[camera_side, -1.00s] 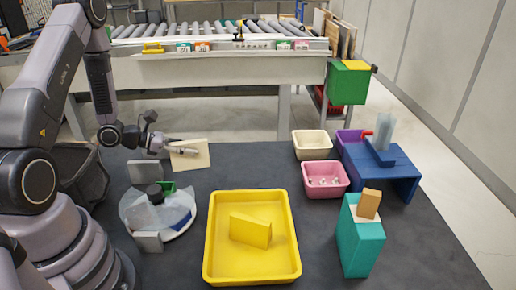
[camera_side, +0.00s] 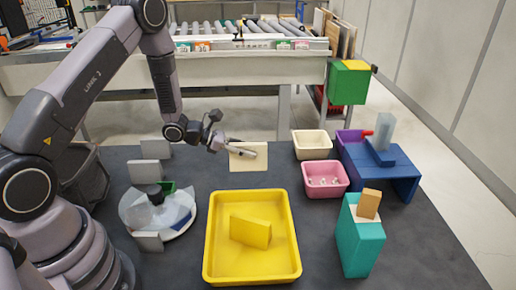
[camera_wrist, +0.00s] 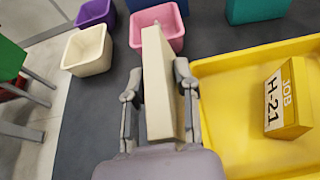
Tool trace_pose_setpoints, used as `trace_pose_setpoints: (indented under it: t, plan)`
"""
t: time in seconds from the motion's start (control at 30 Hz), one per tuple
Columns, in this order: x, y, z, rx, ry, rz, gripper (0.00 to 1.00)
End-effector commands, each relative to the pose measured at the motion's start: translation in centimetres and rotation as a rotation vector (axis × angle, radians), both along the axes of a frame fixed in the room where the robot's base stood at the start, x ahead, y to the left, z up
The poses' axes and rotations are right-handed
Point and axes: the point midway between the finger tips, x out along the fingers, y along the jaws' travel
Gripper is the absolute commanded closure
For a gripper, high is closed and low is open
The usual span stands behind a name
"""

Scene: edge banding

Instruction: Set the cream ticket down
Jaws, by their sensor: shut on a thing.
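The cream ticket (camera_side: 250,163) is a flat pale rectangular panel. My gripper (camera_side: 240,149) is shut on it and holds it behind the yellow tray, at the back of the dark table. In the wrist view the ticket (camera_wrist: 160,85) stands edge-on between the fingers of my gripper (camera_wrist: 157,98). Whether its lower edge touches the table cannot be told.
A yellow tray (camera_side: 211,240) holds a yellow block (camera_side: 250,230), marked "JOB H-21" in the wrist view. A cream bin (camera_side: 312,153) and pink bin (camera_side: 325,190) stand right. A teal block (camera_side: 362,245) and blue stand (camera_side: 395,178) lie farther right. A round clear-covered dish (camera_side: 135,222) is left.

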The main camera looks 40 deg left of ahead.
Motion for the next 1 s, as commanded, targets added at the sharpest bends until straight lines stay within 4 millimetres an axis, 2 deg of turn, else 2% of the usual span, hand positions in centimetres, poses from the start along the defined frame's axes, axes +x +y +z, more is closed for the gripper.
trace_pose_setpoints:
  t: [0.03,0.13,0.3,0.4,0.57,0.77,1.0]
  plan:
    - [1.4,-0.1,-0.7,0.001,-0.002,-0.002,0.9]
    - [3.9,-0.2,-2.1,0.0,0.0,-0.001,0.9]
    - [6.3,-0.3,-5.3,0.0,0.002,-0.001,0.9]
    - [7.2,-0.3,-6.4,0.0,0.001,0.0,0.9]
    - [8.1,-0.3,-7.4,0.0,0.0,0.0,0.9]
    - [8.2,-0.3,-10.2,-0.001,0.003,0.001,0.9]
    - [8.2,-0.3,-10.5,-0.001,0.001,0.0,0.9]
